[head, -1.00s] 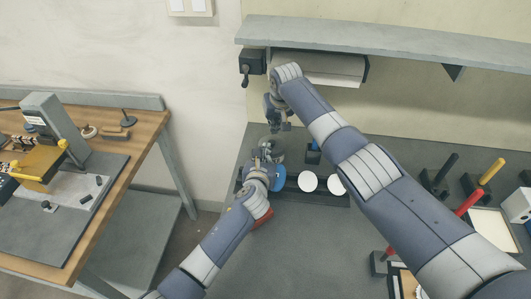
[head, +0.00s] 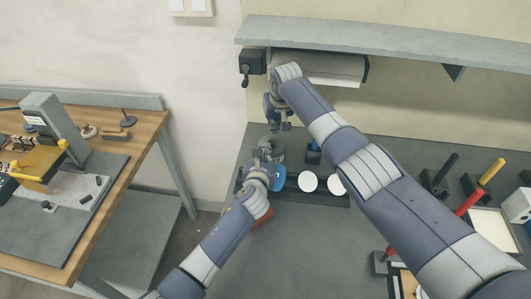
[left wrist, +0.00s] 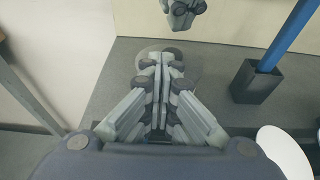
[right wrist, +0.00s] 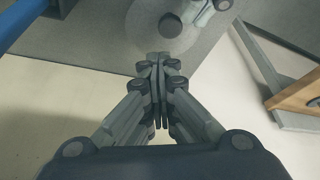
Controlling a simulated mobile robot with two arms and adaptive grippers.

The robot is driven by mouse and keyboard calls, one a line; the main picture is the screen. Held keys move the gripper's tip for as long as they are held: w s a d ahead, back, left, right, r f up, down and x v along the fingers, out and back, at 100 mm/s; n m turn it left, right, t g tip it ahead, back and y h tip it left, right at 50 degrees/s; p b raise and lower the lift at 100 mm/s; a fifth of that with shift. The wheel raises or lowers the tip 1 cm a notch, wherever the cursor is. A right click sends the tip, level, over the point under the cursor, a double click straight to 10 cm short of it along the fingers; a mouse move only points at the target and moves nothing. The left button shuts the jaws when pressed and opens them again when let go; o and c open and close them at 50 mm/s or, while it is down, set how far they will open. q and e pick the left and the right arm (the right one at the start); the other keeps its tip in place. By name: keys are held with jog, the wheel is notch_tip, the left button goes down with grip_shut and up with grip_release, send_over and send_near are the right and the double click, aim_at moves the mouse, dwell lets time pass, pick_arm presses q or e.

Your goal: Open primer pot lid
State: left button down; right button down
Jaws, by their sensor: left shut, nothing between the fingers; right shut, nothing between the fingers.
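The primer pot (head: 273,150) is a round grey pot at the bench's back left corner. In the right wrist view its round top (right wrist: 140,28) shows with a dark knob (right wrist: 171,26) in the middle. My left gripper (head: 262,153) is shut and empty at the pot's near side. In the left wrist view its fingers (left wrist: 160,57) cover much of the pot. My right gripper (head: 277,126) is shut and empty beyond the pot. Its fingertips (right wrist: 157,58) appear at the edge of the round top, apart from the knob. Contact cannot be told.
A dark holder with a blue rod (left wrist: 256,82) stands right of the pot. A black rack with white discs (head: 308,181) and a blue disc (head: 280,177) lies in front. A shelf (head: 390,42) hangs above. My right arm crosses over the bench's right side.

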jog(key=c, duration=1.4)
grip_release()
jog(key=shift+r, duration=0.15)
